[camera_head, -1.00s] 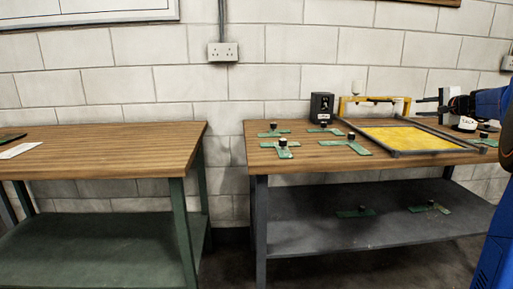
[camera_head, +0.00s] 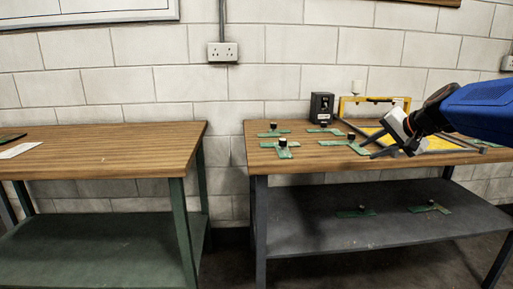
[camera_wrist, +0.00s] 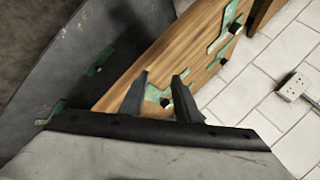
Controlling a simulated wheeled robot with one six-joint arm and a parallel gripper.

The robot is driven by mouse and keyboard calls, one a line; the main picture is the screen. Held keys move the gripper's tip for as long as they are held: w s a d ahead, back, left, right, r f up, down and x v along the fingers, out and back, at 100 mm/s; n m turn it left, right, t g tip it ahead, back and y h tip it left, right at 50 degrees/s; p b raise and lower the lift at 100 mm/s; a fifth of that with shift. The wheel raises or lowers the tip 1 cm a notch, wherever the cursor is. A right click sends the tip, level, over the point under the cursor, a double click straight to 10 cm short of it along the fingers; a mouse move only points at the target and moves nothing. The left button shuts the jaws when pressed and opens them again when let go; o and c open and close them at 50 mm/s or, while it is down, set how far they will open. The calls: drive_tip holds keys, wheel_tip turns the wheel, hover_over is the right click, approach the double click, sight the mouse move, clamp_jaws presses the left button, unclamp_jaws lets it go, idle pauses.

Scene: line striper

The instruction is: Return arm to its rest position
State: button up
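My blue arm enters from the right in the head view.
Several green T-shaped pieces with black knobs (camera_head: 283,147) lie on the right bench. A black box (camera_head: 321,106) and a yellow frame (camera_head: 347,107) stand at the back. A yellow panel (camera_head: 437,143) lies partly behind my arm. The left bench (camera_head: 110,150) is mostly clear.

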drive_tip(key=s+a+f+n+g, duration=0.1)
drive_tip(key=s+a+f, duration=0.2)
drive_tip(key=s, duration=0.3)
drive_tip(key=s+a+f+n+g+h, duration=0.1)
drive_tip(key=s+a+f+n, duration=0.15)
drive_tip(key=s, duration=0.35)
drive_tip(key=s+a+f+n+g, duration=0.1)
drive_tip(key=s+a+f, duration=0.1)
drive_tip(key=s+f, duration=0.25)
drive_tip(key=s+f+n+h, duration=0.1)
drive_tip(key=s+f+n, duration=0.1)
drive_tip(key=s+f, duration=0.3)
drive_tip(key=s+f+n+g+h, duration=0.1)
drive_tip(key=s+f, duration=0.5)
drive_tip(key=s, duration=0.7)
drive_tip(key=shift+d+n+h, duration=0.25)
drive_tip(key=shift+n+h, duration=0.1)
drive_tip(key=shift+h, duration=0.05)
